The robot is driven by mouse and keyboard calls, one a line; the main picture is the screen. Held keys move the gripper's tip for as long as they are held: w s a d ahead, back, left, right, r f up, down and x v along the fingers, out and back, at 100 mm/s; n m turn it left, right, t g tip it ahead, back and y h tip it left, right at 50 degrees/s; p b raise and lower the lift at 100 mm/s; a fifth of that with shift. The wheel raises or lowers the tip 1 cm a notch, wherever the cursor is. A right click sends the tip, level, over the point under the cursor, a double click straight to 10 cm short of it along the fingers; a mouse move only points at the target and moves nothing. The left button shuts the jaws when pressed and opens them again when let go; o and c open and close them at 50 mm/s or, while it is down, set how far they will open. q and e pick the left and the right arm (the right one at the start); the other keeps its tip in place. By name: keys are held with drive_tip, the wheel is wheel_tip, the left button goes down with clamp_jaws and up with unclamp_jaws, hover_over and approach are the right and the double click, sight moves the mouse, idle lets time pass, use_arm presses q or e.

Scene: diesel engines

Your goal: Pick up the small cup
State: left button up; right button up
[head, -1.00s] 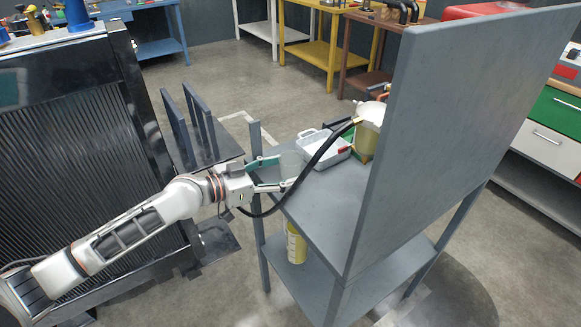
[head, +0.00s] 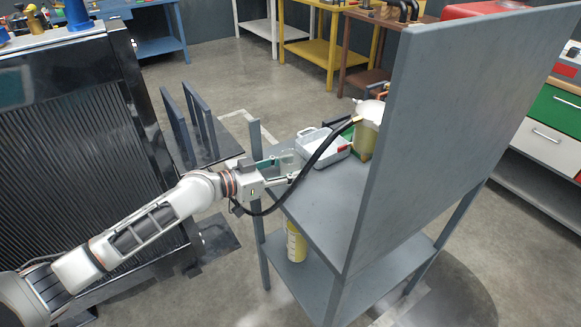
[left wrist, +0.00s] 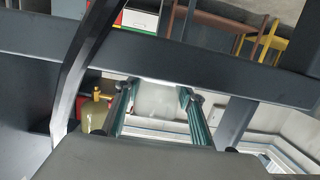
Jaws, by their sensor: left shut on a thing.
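The small cup (left wrist: 160,100) is whitish and translucent. In the left wrist view it sits between the two teal fingers of my left gripper (left wrist: 158,108), which is shut on it. In the head view my left gripper (head: 288,168) reaches over the left edge of the grey workbench (head: 325,205). The cup is pale and hard to make out there. I cannot tell whether the cup still touches the bench. My right gripper is not in view.
A grey-white tray (head: 325,146) lies just beyond the gripper. A black hose (head: 318,158) arches in front of it to a yellowish canister (head: 366,135). A tall grey panel (head: 450,120) blocks the right side. A yellow cylinder (head: 296,243) stands on the lower shelf.

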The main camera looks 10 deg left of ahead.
use_arm(q)
drive_tip(key=shift+r, duration=0.5)
wheel_tip(320, 180, up, 19)
drive_tip(key=p, duration=0.4)
